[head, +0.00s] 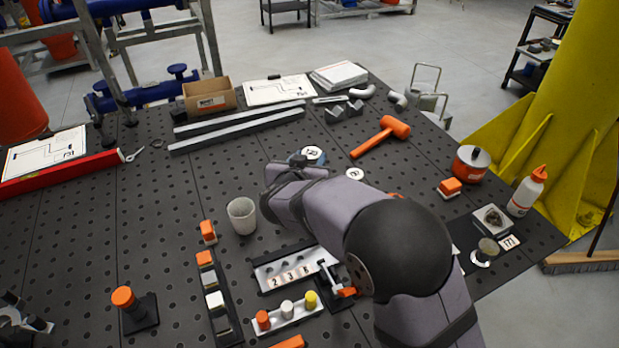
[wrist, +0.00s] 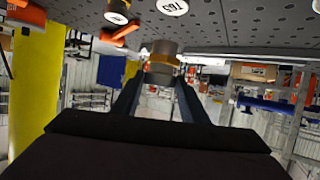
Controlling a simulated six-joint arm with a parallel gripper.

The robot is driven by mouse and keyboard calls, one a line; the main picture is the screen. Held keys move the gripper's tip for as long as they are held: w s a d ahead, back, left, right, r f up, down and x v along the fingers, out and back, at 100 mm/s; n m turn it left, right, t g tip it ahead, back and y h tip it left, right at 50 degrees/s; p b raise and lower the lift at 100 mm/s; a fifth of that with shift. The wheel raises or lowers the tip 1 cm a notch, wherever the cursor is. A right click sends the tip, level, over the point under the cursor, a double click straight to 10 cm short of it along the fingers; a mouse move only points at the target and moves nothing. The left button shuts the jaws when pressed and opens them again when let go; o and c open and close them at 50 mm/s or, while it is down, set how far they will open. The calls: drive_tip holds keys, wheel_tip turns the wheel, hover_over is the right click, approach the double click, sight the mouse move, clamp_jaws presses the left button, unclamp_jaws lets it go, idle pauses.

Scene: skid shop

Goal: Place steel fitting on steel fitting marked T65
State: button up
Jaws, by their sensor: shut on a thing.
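My gripper (wrist: 160,84) is shut on a grey round steel fitting (wrist: 165,50) with a yellow-orange band, held between the fingertips in the wrist view. The wrist view is upside down, with the tabletop along its top. A white round face marked T65 (wrist: 175,6) shows at the top edge, apart from the held fitting. A second pale round piece (wrist: 118,12) lies to its left. In the head view two labelled round pieces, one with a bluish edge (head: 313,154) and one white (head: 354,173), sit beyond my arm; their marks are unclear. My fingers and the held fitting are not clearly visible there.
An orange mallet (head: 380,137) lies behind the round pieces. A whitish cup (head: 242,215) stands left of my arm. A numbered block (head: 292,272) and a peg tray (head: 287,313) lie in front. An orange pot (head: 470,163) and a bottle (head: 527,190) stand right.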

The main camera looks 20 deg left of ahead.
drive_tip(key=shift+f, duration=2.85)
drive_tip(key=shift+f, duration=0.2)
drive_tip(key=o, duration=1.1)
drive_tip(key=shift+o, duration=0.2)
drive_tip(key=shift+s+r, duration=0.1)
drive_tip(key=shift+r, duration=0.15)
drive_tip(key=b+v, duration=0.2)
drive_tip(key=v, duration=1)
drive_tip(key=shift+f, duration=0.15)
